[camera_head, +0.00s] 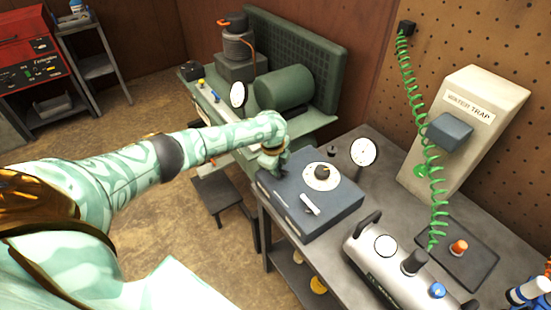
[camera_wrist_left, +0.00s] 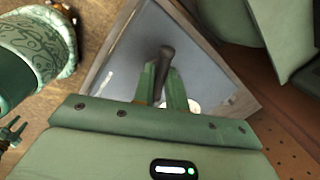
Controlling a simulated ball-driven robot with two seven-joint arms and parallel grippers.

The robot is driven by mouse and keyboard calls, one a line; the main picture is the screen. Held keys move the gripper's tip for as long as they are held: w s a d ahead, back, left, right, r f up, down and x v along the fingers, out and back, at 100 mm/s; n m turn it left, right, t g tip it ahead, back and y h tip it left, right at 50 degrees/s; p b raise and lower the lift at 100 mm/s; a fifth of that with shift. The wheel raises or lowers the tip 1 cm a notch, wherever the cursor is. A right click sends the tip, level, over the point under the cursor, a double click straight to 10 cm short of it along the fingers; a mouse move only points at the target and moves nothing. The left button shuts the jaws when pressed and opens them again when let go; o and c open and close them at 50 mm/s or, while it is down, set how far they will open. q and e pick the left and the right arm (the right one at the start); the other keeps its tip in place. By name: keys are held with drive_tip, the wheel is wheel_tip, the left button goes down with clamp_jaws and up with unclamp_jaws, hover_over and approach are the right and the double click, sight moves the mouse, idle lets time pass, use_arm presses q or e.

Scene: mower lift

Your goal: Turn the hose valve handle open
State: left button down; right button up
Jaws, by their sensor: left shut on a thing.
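My left gripper (camera_head: 277,168) reaches down at the left edge of a blue-grey box (camera_head: 318,205) on the workbench. In the left wrist view its green fingers (camera_wrist_left: 168,85) are shut on a dark handle (camera_wrist_left: 167,54) with a rounded end, above a blue-grey surface. The gripper mostly hides this handle in the head view, and I cannot tell whether it is the hose valve handle. A coiled green hose (camera_head: 408,85) hangs from the pegboard to a silver tank (camera_head: 375,262) with a black fitting (camera_head: 416,261). My right gripper is not in view.
The box carries a dial (camera_head: 322,177) and a white lever (camera_head: 310,204). A round gauge (camera_head: 364,152) and the water trap panel (camera_head: 462,130) stand behind. An orange knob (camera_head: 459,246) is on a dark mat. A green machine (camera_head: 285,88) stands beyond the bench.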

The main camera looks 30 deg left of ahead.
use_arm(q)
drive_tip(key=n+p, duration=0.2)
drive_tip(key=n, duration=0.1)
drive_tip(key=shift+d+r, duration=0.1)
drive_tip(key=shift+r, duration=0.15)
drive_tip(key=n+y+p, duration=0.1)
drive_tip(key=n+p, duration=0.1)
drive_tip(key=n, duration=0.1)
drive_tip(key=shift+f+n, duration=0.1)
drive_tip(key=shift+n, duration=0.2)
drive_tip(key=n+p, duration=0.1)
drive_tip(key=n, duration=0.1)
drive_tip(key=shift+d+f+n+g, duration=0.1)
drive_tip(key=shift+n+g, duration=0.2)
drive_tip(key=shift+g, duration=0.1)
drive_tip(key=shift+n+g+y, duration=0.3)
drive_tip(key=shift+n+y, duration=0.1)
drive_tip(key=shift+n, duration=1.3)
drive_tip(key=c, duration=1.4)
unclamp_jaws()
drive_tip(key=shift+c, duration=0.2)
